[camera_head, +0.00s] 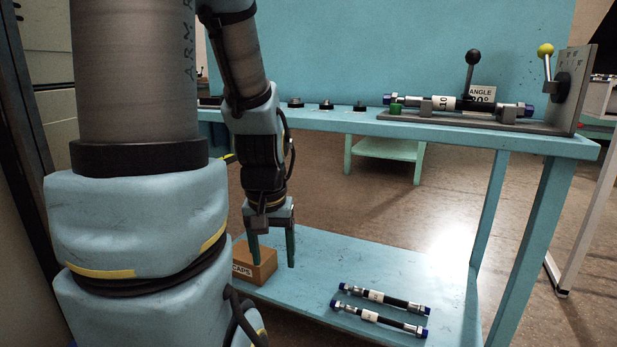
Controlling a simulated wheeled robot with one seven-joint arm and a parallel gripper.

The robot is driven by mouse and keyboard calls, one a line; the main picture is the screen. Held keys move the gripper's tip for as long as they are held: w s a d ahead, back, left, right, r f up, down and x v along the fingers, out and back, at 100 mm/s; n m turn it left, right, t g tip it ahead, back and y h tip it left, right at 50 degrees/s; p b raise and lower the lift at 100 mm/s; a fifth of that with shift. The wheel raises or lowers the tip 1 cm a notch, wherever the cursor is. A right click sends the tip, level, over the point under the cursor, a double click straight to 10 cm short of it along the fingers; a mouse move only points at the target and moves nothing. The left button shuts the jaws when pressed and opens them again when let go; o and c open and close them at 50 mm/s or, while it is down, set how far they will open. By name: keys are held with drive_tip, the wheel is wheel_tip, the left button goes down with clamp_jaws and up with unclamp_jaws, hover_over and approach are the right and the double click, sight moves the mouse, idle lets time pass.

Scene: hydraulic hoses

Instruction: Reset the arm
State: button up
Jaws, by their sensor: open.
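My arm hangs down in the left half of the view, over the blue lower shelf (310,290). My gripper (272,262) points downward with its two fingers apart and nothing visible between them. It is beside or above a brown box (262,272) whose label reads "CAPS". Part of the box is hidden behind my arm and fingers. Two black hoses with white labels and blue end caps, a rear one (401,302) and a front one (392,323), lie side by side on the shelf to the right of my gripper.
A blue bench top (340,122) stands behind my gripper. On it are a hose (458,104) in a fixture with a black-knobbed lever (471,72), a yellow-knobbed lever (546,66), and several small dark parts (326,105). A bench leg (530,240) rises at the right.

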wheel_tip(320, 180, up, 31)
drive_tip(key=p, duration=3)
drive_tip(key=shift+r, duration=0.2)
